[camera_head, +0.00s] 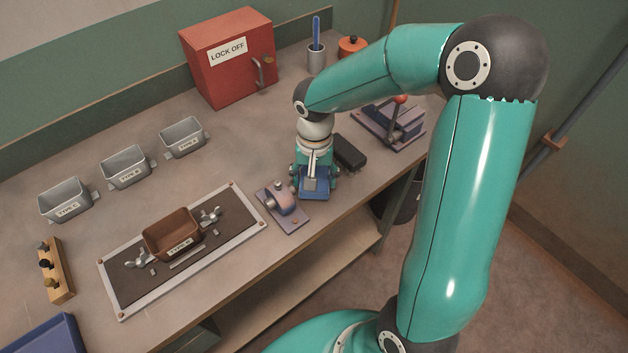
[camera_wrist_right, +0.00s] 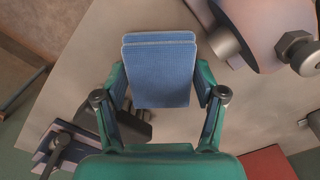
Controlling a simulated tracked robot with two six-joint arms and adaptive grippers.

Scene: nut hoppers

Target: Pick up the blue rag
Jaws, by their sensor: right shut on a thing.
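The blue rag (camera_head: 313,190) is a folded, textured blue pad at the lower end of my right gripper (camera_head: 314,176), above the bench towards its front edge. In the right wrist view the rag (camera_wrist_right: 158,72) sits between the two fingers of my right gripper (camera_wrist_right: 160,88), which are shut on its sides. I cannot tell whether the rag still touches the bench. My left gripper is not in view.
A small clamp-like device on a plate (camera_head: 283,206) stands close left of the rag. A black block (camera_head: 350,152) and a red-knobbed lever device (camera_head: 390,122) are to the right. A red LOCK OFF box (camera_head: 226,80) stands behind. A framed mat (camera_head: 125,300) holds a brown bin (camera_head: 172,234).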

